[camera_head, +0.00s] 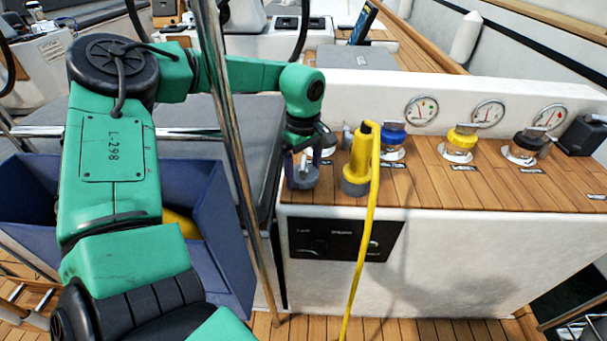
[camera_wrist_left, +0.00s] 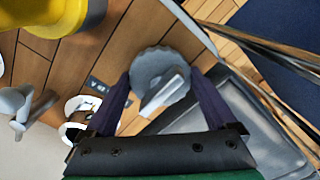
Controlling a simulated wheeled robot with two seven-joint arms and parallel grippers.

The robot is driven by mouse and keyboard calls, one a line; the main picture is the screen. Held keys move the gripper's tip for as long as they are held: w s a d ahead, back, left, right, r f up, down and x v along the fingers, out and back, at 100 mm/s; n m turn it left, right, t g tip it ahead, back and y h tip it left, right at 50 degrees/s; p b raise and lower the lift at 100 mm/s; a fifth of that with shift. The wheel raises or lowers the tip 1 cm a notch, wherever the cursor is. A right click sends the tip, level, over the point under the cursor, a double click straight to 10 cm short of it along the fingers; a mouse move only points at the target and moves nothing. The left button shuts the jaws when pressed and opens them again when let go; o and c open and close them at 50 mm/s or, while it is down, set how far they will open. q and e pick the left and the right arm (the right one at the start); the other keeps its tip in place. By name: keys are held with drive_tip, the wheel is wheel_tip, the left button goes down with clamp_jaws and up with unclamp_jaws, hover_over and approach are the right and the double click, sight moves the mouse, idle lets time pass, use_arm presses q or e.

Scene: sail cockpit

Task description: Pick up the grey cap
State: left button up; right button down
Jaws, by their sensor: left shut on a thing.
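The grey cap (camera_head: 303,178) is a ribbed round cap with a raised bar handle. It is near the left end of the wooden console top (camera_head: 430,180). My left gripper (camera_head: 303,158) points down from above and is shut on it. In the left wrist view the cap (camera_wrist_left: 160,78) sits between the two dark fingers, with wood planks behind it. A pale round fitting (camera_wrist_left: 82,104) shows beside the left finger, apart from the cap. I cannot tell how high the cap is above the wood. My right gripper is not in view.
A yellow plug with a cable (camera_head: 361,160) stands close right of the gripper. Blue (camera_head: 392,135), yellow (camera_head: 461,138) and black (camera_head: 527,143) caps line the console below gauges. A steel pole (camera_head: 232,140) and blue bin (camera_head: 215,220) are left.

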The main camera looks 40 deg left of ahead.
use_arm(q)
drive_tip(key=shift+r, duration=0.1)
